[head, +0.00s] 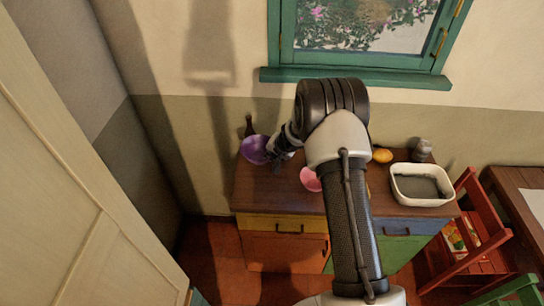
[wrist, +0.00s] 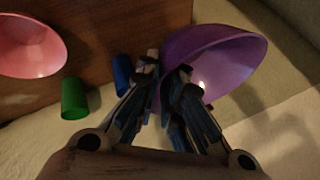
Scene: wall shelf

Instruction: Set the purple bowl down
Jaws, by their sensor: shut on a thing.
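The purple bowl (head: 254,149) is at the left end of the wooden cabinet top (head: 262,197) in the head view. It also shows large and tilted at the upper right of the wrist view (wrist: 222,52). My gripper (head: 276,150) is at the bowl's right side. In the wrist view my gripper's fingers (wrist: 166,78) are closed on the bowl's near rim. The head view does not show clearly whether the bowl touches the cabinet top or hangs above it.
A pink bowl (head: 310,179) stands right of my gripper, partly behind my arm. A dark bottle (head: 249,126) is close behind the purple bowl. An orange fruit (head: 382,155), a grey pot (head: 422,151) and a white basin (head: 421,199) are farther right. Green (wrist: 74,98) and blue (wrist: 122,72) cylinders show nearby.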

